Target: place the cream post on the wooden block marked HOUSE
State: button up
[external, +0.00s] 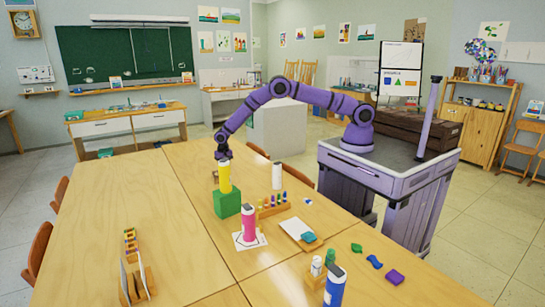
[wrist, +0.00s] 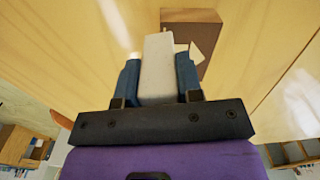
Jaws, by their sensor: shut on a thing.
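The cream post (wrist: 157,68) is between the two blue fingers of my gripper (wrist: 158,82) in the wrist view, with its end reaching past the fingertips. My gripper is shut on it. A brown wooden block (wrist: 178,16) lies beyond the post's end in the wrist view, and the post overlaps part of it. I cannot read a HOUSE mark on it. In the external view my gripper (external: 223,156) is low over the table, behind a yellow cylinder. That cylinder hides the held post there. Whether the post touches the block cannot be told.
The yellow cylinder (external: 224,177) stands on a green cube (external: 227,204). The table's left part (external: 120,195) is mostly clear.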

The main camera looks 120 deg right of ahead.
jog(key=o, duration=0.9)
jog(key=shift+f, duration=0.1)
jog(key=shift+o, duration=0.2)
